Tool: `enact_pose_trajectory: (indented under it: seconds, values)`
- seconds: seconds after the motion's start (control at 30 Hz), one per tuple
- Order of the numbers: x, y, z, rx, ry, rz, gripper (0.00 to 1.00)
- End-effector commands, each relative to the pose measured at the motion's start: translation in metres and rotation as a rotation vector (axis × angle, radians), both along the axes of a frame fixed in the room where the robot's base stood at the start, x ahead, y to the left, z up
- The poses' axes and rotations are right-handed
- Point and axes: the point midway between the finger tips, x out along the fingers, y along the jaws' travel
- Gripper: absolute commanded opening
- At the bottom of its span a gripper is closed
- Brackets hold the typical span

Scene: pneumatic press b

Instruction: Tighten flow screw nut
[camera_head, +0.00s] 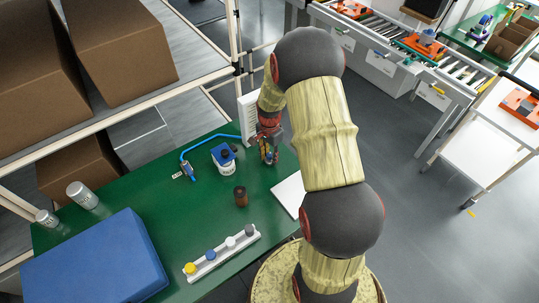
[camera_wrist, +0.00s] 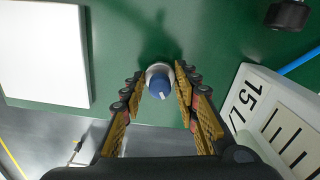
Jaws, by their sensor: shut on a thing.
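In the wrist view, a round blue-topped part with a silver collar (camera_wrist: 160,80), which I take as the flow screw nut, sits between the fingertips of my gripper (camera_wrist: 161,88). The two fingers are shut on it from left and right. In the head view, my gripper (camera_head: 268,150) is low over the far right part of the green table, beside a blue and white unit (camera_head: 226,165). The nut itself cannot be made out in the head view. A white panel printed "15 L" (camera_wrist: 262,115) stands close to the right finger in the wrist view.
A blue hose (camera_head: 205,138) curves over the table (camera_head: 150,207). A brown bottle (camera_head: 240,196), a rack of coloured caps (camera_head: 222,253) and a blue case (camera_head: 97,262) stand nearer. A white flat board (camera_wrist: 45,55) lies left in the wrist view. Shelves with cardboard boxes (camera_head: 120,55) are at left.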

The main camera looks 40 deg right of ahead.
Motion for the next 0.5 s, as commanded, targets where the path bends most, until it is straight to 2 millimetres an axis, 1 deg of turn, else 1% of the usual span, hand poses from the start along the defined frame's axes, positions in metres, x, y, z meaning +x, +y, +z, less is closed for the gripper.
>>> enact_pose_trajectory:
  seconds: [0.03,0.2,0.5]
  values:
    - [0.0017,-0.0008,0.0028,-0.002,-0.003,-0.028,0.05]
    - [0.0019,-0.0010,0.0029,-0.002,-0.004,-0.117,0.05]
    - [0.0024,-0.0011,0.0031,-0.003,-0.005,-0.192,0.05]
